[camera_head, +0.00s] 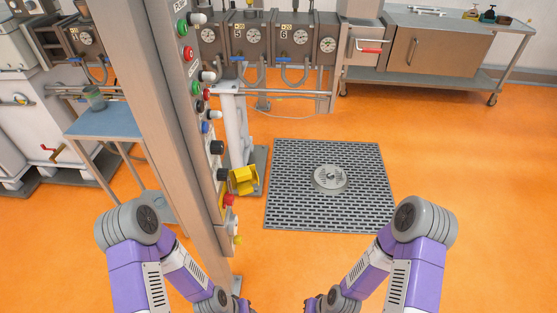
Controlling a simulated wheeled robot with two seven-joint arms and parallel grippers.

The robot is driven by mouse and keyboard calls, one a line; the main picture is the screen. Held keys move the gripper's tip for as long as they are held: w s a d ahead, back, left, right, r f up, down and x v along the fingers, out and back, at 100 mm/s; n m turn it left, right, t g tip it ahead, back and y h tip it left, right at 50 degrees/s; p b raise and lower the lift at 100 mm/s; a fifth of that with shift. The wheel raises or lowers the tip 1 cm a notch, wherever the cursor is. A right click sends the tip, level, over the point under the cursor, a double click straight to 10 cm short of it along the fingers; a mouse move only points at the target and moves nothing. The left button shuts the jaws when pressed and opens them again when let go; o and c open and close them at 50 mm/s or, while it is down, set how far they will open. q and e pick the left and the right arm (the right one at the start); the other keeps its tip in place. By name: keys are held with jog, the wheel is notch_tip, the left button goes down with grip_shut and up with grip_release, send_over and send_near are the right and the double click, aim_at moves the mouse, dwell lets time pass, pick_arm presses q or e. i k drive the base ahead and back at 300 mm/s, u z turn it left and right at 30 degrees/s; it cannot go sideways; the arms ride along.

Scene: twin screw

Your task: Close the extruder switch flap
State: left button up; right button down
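The extruder switch flap looks to be the yellow cover (243,179) low on the grey control column (158,120). It sticks out to the right from the column's panel and appears swung open. A red knob (229,200) sits just below it. My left gripper (244,307) is at the bottom edge, below the flap and apart from it. My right gripper (312,306) is at the bottom edge, right of the column, away from the flap. Both grippers are mostly cut off by the frame, so their fingers do not show clearly.
Several buttons and knobs line the column above the flap. A dark floor grate (290,205) with a round drain lies to the right on the orange floor. A blue-topped table (103,122) stands left of the column. A steel bench (455,85) is at the back right.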

aim_at(243, 179)
jog(key=z, duration=1.2)
jog(key=i, duration=1.85)
jog(key=u, duration=3.35)
